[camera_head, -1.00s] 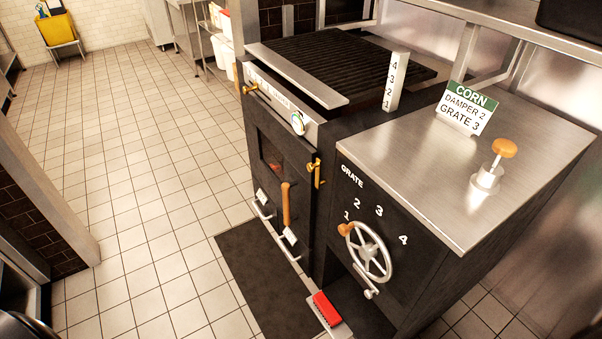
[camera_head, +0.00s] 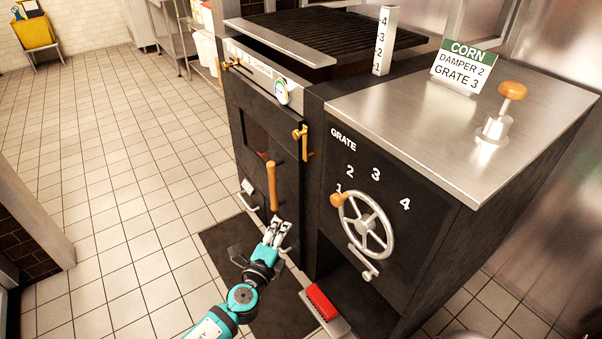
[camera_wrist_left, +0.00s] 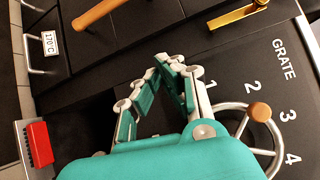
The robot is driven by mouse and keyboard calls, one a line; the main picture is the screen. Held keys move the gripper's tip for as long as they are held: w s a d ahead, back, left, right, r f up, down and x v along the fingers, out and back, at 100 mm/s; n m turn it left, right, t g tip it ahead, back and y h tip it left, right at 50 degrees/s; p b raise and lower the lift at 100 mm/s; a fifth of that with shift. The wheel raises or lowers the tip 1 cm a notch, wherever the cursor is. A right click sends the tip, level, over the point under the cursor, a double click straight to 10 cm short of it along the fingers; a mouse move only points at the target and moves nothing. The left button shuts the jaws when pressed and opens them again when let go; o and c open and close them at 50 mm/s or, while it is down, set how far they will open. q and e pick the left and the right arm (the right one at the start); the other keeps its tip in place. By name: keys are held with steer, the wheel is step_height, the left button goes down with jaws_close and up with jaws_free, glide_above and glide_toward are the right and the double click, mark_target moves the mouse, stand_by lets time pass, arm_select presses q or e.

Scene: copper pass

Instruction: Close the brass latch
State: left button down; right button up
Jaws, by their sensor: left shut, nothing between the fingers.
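The brass latch (camera_head: 303,140) is at the right edge of the black oven door (camera_head: 252,165), beside the grate panel. In the left wrist view the latch (camera_wrist_left: 239,16) shows near the top as a brass piece. The door looks flush with its frame; I cannot tell whether the latch is engaged. A wooden door handle (camera_head: 272,186) stands upright below and left of the latch. My left gripper (camera_head: 279,226) is shut and empty, just below that handle and well below the latch. In the left wrist view its fingertips (camera_wrist_left: 168,60) point toward the oven front, apart from the latch.
The grate wheel (camera_head: 367,223) with its wooden knob is right of the gripper. A red brush (camera_head: 321,302) lies low in front of the oven. A dark mat (camera_head: 240,250) covers the floor there. A steel top (camera_head: 430,130) with a CORN sign (camera_head: 460,65) is at right.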

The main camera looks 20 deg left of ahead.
arm_select(q)
steer(key=d+r+m+t+h+b, duration=0.1)
steer(key=d+r+m+t, duration=0.2)
steer(key=r, duration=0.8)
steer(key=shift+r+m+t+h, duration=0.3)
steer(key=shift+r+m+h, duration=0.1)
steer(key=shift+m, duration=0.2)
arm_select(e)
steer(key=r, duration=0.1)
steer(key=w+r, duration=0.1)
steer(key=r, duration=0.1)
steer(key=shift+w+a+r, duration=0.1)
steer(key=shift+w+r, duration=0.1)
steer(key=shift+w, duration=0.05)
arm_select(q)
steer(key=a+r+p+x, duration=0.1)
steer(key=a+x, duration=0.1)
steer(key=x, duration=1)
steer(key=shift+w+a+p, duration=0.2)
steer(key=shift+w+p, duration=0.15)
steer(key=shift+w, duration=0.05)
arm_select(e)
step_height(320, 180, down, 6)
steer(key=s, duration=0.2)
steer(key=shift+s+f, duration=0.2)
arm_select(q)
steer(key=shift+a+r, duration=0.15)
arm_select(e)
steer(key=shift+d+r, duration=0.1)
steer(key=shift+d, duration=0.15)
